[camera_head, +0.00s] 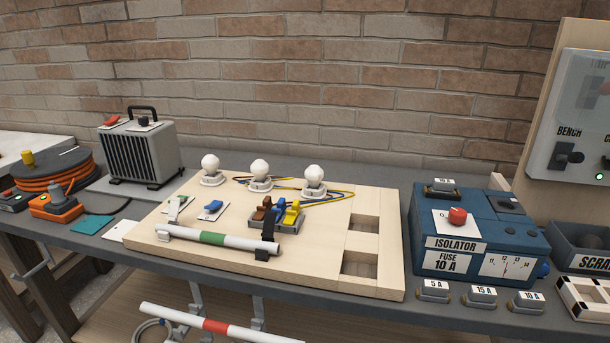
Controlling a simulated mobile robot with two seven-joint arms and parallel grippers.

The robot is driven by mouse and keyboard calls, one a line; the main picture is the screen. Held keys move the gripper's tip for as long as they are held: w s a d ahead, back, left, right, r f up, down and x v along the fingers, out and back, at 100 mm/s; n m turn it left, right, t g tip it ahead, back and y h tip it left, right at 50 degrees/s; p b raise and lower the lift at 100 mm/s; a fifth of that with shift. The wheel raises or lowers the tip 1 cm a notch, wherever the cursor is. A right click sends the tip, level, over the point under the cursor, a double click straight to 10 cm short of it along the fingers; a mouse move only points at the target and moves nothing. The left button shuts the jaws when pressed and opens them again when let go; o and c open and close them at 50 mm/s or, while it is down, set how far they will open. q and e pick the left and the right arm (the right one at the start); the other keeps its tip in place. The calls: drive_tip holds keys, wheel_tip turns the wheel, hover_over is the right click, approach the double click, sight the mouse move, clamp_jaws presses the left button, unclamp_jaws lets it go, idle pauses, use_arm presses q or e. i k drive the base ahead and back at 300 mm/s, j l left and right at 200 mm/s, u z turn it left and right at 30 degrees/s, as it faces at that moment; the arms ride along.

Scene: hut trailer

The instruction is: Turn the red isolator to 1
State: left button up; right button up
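The red isolator (457,216) is a small red knob on a white plate on top of a blue box (425,214), at the right of the bench. The box front carries the labels "ISOLATOR" and "FUSE 10 A". The marks on the knob's plate are too small to read, so I cannot tell which position it is at. Neither of my grippers shows in the head view, and nothing touches the knob.
A fuse holder (441,189) and a dial (505,265) are on the box. Several labelled fuses (481,294) lie before it. A wooden board (310,276) with bulbs is to its left, a scrap bin (582,262) to its right. A switch panel (570,110) stands behind right.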

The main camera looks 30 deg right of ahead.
sight(456, 216)
drive_tip(key=z, duration=1.75)
